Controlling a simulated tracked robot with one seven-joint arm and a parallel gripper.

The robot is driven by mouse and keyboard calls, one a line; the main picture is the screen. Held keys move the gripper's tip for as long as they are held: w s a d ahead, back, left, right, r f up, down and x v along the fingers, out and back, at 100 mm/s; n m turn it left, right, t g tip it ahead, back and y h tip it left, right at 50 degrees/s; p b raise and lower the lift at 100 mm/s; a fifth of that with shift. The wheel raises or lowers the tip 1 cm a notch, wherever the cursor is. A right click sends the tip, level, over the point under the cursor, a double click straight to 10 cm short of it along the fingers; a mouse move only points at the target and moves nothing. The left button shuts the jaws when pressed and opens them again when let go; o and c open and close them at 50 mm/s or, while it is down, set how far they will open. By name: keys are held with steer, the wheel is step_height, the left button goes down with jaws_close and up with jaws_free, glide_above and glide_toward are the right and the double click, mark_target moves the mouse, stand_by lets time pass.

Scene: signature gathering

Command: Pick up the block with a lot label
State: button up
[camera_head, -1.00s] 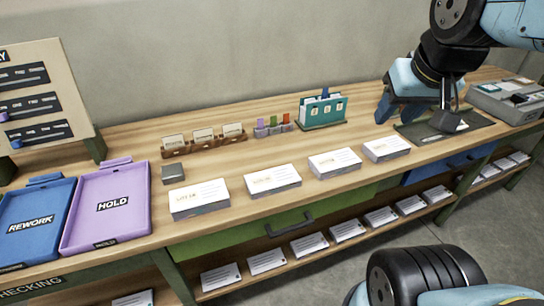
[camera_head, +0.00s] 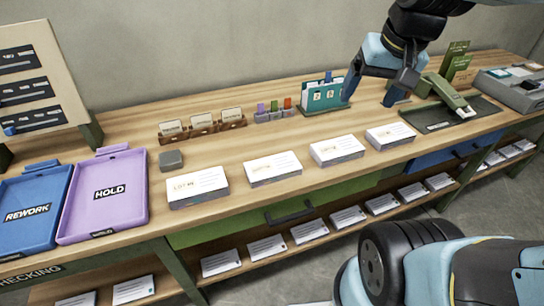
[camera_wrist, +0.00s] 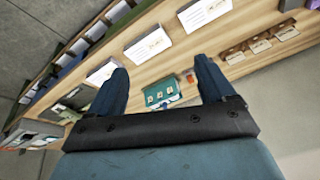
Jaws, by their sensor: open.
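Several white label-topped blocks stand in a row along the table front. The leftmost block (camera_head: 198,187) has tan print that seems to read "LOT" and a number. To its right are a second block (camera_head: 273,168), a third block (camera_head: 337,150) and a fourth block (camera_head: 390,135); their print is too small to read surely. My gripper (camera_head: 372,93) is open and empty above the back of the table, right of the teal card box (camera_head: 325,96). In the wrist view my gripper (camera_wrist: 160,68) shows both fingers apart, with blocks beyond them.
A purple HOLD tray (camera_head: 128,212) and blue REWORK tray (camera_head: 50,190) lie at left. A small grey block (camera_head: 171,160), wooden card holder (camera_head: 203,127) and coloured clips (camera_head: 275,112) stand behind the row. A green stapler-like tool (camera_head: 450,95) lies on a dark mat (camera_head: 437,126).

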steer(key=shift+o, duration=1.4)
steer(key=w+a+f+m+g+y, duration=0.3)
steer(key=w+f+m+g+y, duration=0.3)
steer(key=w+f, duration=0.5)
step_height(320, 180, down, 2)
steer(key=shift+w+f+m+g, duration=0.25)
steer(key=shift+w+m+g, duration=0.05)
steer(key=shift+m+g, duration=0.1)
steer(key=m+y, duration=0.6)
steer(key=m, duration=0.1)
glide_toward(277, 164)
steer(key=shift+g, duration=0.3)
steer(key=x, duration=0.9)
steer(key=shift+w+a+f, duration=0.1)
steer(key=shift+w+a, duration=0.05)
steer(key=shift+w, duration=0.05)
